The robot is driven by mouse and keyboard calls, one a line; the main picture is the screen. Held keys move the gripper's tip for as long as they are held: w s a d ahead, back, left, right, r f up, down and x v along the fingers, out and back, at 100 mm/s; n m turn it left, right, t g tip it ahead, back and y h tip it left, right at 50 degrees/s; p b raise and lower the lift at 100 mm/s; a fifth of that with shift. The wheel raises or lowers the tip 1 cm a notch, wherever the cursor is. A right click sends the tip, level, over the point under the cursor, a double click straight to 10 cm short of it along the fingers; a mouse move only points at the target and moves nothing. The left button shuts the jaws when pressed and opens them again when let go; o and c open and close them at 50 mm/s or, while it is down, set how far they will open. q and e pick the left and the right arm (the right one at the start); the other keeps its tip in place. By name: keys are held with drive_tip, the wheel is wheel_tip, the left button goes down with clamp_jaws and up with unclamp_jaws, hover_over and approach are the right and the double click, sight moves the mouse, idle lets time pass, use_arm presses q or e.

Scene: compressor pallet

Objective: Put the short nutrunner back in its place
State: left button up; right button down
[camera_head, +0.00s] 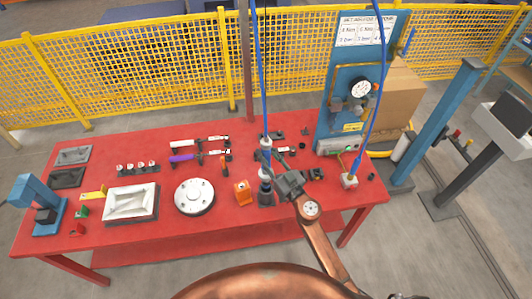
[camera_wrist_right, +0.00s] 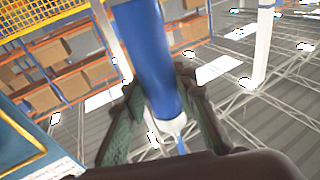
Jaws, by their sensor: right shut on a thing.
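The nutrunner (camera_head: 265,143), a slim upright tool with blue and pale parts, is at the middle right of the red table with a blue hose rising from its top. My right gripper (camera_head: 271,158) is shut on it. In the right wrist view its blue body (camera_wrist_right: 150,55) lies between my two dark fingers (camera_wrist_right: 158,110), with a pale end and a blue hose beyond. Below it in the head view is a dark stand (camera_head: 266,198); whether the tool rests in it or hangs above is unclear. My left gripper is out of view.
The red table (camera_head: 120,160) holds a white tray (camera_head: 131,204), a round white flange (camera_head: 194,196), an orange block (camera_head: 243,192) and several small tools. A blue gauge panel (camera_head: 352,70) stands behind at right.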

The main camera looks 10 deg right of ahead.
drive_tip(key=shift+f+b, duration=4.35)
drive_tip(key=shift+f, duration=0.65)
idle(1.8)
drive_tip(key=c, duration=1.7)
unclamp_jaws()
drive_tip(key=shift+o, duration=1)
drive_tip(key=shift+f, duration=0.3)
drive_tip(key=v, duration=1.2)
